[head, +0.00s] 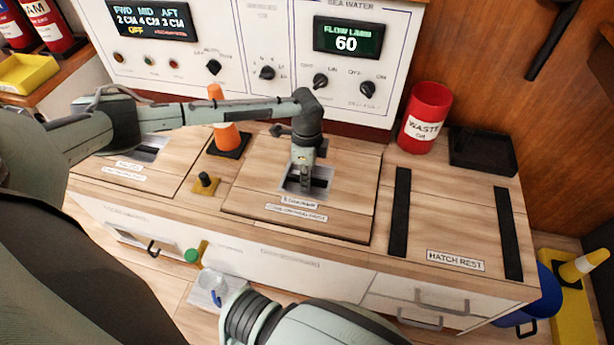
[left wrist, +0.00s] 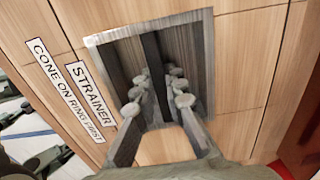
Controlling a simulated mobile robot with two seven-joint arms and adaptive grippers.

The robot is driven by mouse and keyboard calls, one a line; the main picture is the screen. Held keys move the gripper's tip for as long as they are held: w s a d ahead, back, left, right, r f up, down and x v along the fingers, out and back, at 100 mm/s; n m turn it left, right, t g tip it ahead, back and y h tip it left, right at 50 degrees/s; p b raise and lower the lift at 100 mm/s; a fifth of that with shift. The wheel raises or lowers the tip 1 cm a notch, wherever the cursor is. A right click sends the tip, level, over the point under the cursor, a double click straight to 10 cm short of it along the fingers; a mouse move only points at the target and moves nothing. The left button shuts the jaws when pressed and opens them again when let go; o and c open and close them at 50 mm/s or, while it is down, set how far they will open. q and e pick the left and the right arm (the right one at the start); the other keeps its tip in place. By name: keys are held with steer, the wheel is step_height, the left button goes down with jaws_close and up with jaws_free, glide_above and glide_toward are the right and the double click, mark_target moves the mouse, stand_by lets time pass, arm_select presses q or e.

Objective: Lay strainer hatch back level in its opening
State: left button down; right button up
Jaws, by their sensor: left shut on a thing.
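The strainer hatch (head: 250,185) is a square wooden panel with a recessed metal pull and a "STRAINER" label. It lies over the middle of the counter; its front and right edges show a dark line and seem slightly proud of the surface. I cannot tell whether it is fully seated. The opening beneath is hidden. My left gripper (head: 304,168) points down into the recess. In the left wrist view, its fingers (left wrist: 157,90) straddle the dark pull bar (left wrist: 152,50) and are shut on it; the hatch (left wrist: 235,60) fills most of that view. My right gripper is not in view.
The hatch rest (head: 455,220), with two black strips, is bare at right. A red waste bin (head: 426,120) and black tray (head: 482,150) stand behind it. An orange cone (head: 226,137) and small yellow block with a black knob (head: 205,184) are left of the hatch. The control panel rises behind.

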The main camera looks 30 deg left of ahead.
arm_select(q)
steer(key=shift+w+f, duration=0.1)
steer(key=shift+f, duration=0.2)
steer(key=c, duration=1.6)
jaws_free()
steer(key=shift+o, duration=0.5)
steer(key=shift+s+f, duration=0.2)
step_height(320, 180, up, 12)
steer(key=shift+r, duration=0.15)
steer(key=shift+w, duration=0.1)
